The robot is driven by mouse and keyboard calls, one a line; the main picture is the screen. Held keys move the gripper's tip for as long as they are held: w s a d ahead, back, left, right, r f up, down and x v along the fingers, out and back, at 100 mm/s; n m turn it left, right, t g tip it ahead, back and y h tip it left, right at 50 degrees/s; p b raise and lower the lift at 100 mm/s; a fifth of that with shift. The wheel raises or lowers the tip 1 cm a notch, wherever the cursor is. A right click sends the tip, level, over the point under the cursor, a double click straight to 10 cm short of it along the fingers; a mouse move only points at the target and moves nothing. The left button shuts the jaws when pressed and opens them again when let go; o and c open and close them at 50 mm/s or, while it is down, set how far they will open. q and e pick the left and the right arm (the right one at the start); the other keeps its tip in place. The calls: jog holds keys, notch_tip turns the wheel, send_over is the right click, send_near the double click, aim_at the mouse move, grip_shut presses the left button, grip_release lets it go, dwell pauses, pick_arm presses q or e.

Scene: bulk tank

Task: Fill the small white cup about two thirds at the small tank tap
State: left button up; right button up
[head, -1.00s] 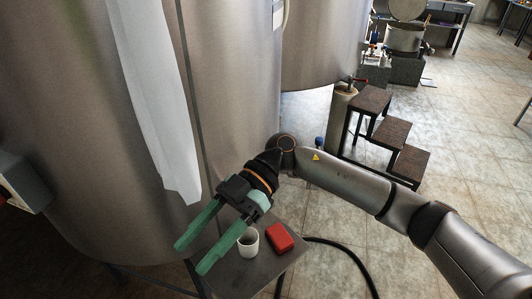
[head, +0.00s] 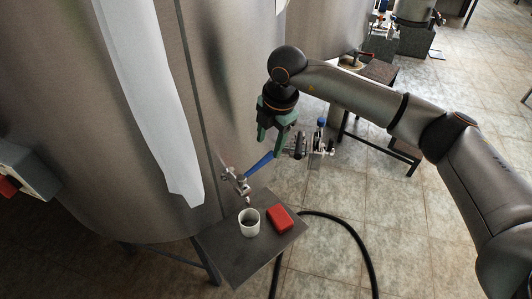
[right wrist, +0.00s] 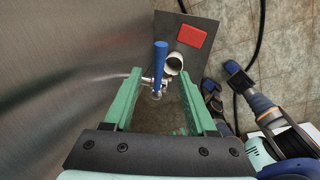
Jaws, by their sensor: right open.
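The small tap (head: 240,184) sticks out low on the steel tank, and its blue lever (head: 262,161) slants up to the right. The white cup (head: 249,226) stands upright on a small grey table, with the spout just above it. How full it is cannot be told. My right gripper (head: 270,147) points down just above the lever's end, with its green fingers apart. In the right wrist view the lever (right wrist: 160,64) shows between the open fingers (right wrist: 160,76), and the cup (right wrist: 174,66) lies beyond. I see no contact with the lever. My left gripper is not in view.
A red block (head: 281,218) lies beside the cup on the grey table (head: 235,259). Metal fittings with a blue part (head: 318,142) stand right of my gripper. A white strip (head: 150,110) hangs down the tank. A black hose (head: 352,240) curves over the floor.

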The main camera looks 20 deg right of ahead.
aim_at(265, 158)
jog(key=f, duration=0.4)
jog(key=w+f, duration=0.1)
jog(key=f, duration=0.1)
jog(key=shift+a+f+p, duration=0.15)
jog(key=shift+a+p, duration=0.15)
jog(key=shift+p, duration=0.05)
grip_shut()
jog(key=shift+w, duration=0.1)
dwell(1.0)
